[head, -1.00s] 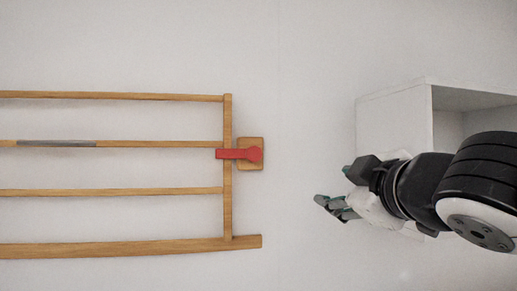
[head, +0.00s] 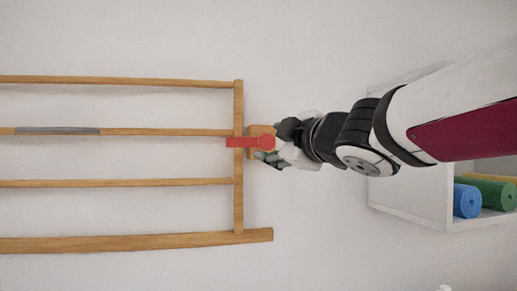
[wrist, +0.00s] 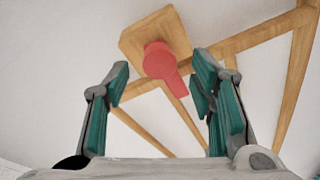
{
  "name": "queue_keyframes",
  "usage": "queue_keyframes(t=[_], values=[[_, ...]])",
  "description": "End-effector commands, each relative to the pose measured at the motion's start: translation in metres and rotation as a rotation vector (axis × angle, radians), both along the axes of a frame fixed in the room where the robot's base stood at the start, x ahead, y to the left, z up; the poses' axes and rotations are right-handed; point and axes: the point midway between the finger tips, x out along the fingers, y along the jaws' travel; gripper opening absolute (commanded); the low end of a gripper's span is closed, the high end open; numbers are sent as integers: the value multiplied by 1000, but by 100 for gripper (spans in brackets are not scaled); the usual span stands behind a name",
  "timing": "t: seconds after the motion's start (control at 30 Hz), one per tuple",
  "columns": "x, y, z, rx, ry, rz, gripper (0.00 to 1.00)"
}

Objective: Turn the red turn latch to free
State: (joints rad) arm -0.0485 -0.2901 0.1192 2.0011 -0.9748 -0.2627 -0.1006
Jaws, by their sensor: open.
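The red turn latch (head: 248,142) sits on a small wooden block (head: 252,130) at the right end of the wooden rack. In the head view its arm points left and lies across the rack's upright post (head: 239,190). In the wrist view the latch (wrist: 160,62) shows its round hub on the block (wrist: 140,35), its arm pointing down and right towards the rack. My gripper (head: 264,143) is beside the hub in the head view. In the wrist view my gripper (wrist: 160,78) is open, with its fingers apart on either side of the latch and nothing held.
The wooden rack's horizontal rails (head: 120,183) extend left along the white wall. One rail carries a grey section (head: 58,130). A white shelf box (head: 410,210) at right holds blue (head: 466,201) and green (head: 490,192) rolls.

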Motion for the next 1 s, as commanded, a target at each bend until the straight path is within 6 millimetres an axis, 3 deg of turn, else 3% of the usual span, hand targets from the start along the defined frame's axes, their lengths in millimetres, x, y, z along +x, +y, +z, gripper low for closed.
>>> queue_keyframes(t=[0.2, 0.57, 0.8, 1.0], values=[[21, 8, 0, 1, 1, -1, 50], [25, 10, 0, 1, 1, -1, 50], [25, 10, 0, 1, 1, -1, 0], [25, 10, 0, 4, 1, 0, 0]])
